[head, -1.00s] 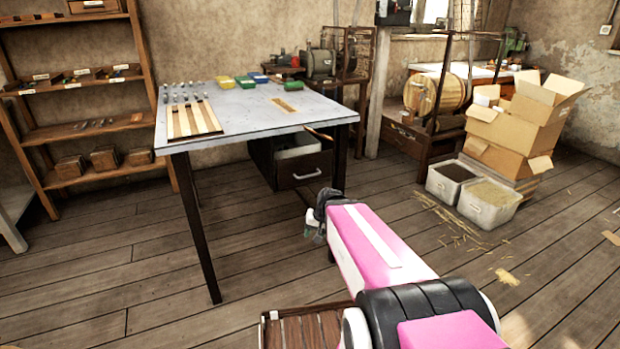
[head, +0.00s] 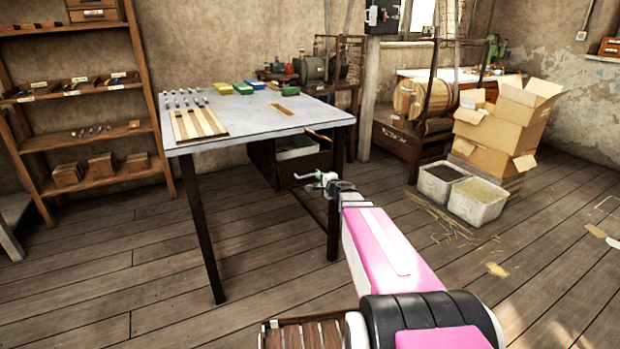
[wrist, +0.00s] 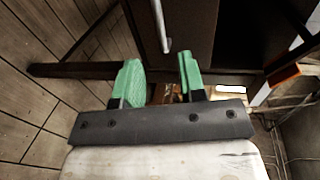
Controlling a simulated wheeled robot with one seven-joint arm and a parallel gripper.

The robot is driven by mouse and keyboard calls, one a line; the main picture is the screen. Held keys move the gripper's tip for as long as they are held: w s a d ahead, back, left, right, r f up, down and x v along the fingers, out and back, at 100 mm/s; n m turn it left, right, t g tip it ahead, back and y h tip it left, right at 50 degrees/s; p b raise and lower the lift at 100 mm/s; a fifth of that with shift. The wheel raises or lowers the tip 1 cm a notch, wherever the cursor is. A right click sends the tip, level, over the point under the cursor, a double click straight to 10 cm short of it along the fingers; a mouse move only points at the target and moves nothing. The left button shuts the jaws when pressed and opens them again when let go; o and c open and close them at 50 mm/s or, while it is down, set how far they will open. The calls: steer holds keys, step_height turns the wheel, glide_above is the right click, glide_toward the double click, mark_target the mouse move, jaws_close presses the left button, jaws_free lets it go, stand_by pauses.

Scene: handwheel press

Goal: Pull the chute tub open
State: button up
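The chute tub (head: 262,165) is a dark box with a pale inside, under the grey-topped table. In the wrist view its dark front (wrist: 187,22) fills the top middle, with a pale metal bar handle (wrist: 161,25) on it. My gripper (head: 322,180) is in front of the tub and covers part of its front. In the wrist view my gripper (wrist: 158,66) shows two green fingers, apart and with nothing between them. The handle lies just beyond the fingertips, roughly in line with the gap. No contact shows.
The table (head: 240,121) carries striped boards and small coloured boxes. A dark table leg (head: 334,195) stands close to my gripper. Two bins (head: 478,203) and stacked cardboard boxes (head: 500,125) are at the right. The floor in front of the table is clear.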

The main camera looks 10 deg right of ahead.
mark_target(311, 175)
steer(key=x, duration=1)
steer(key=shift+w+a+f, duration=0.1)
steer(key=shift+w+a, duration=0.05)
steer(key=shift+w, duration=0.15)
steer(key=shift+c, duration=0.3)
jaws_close()
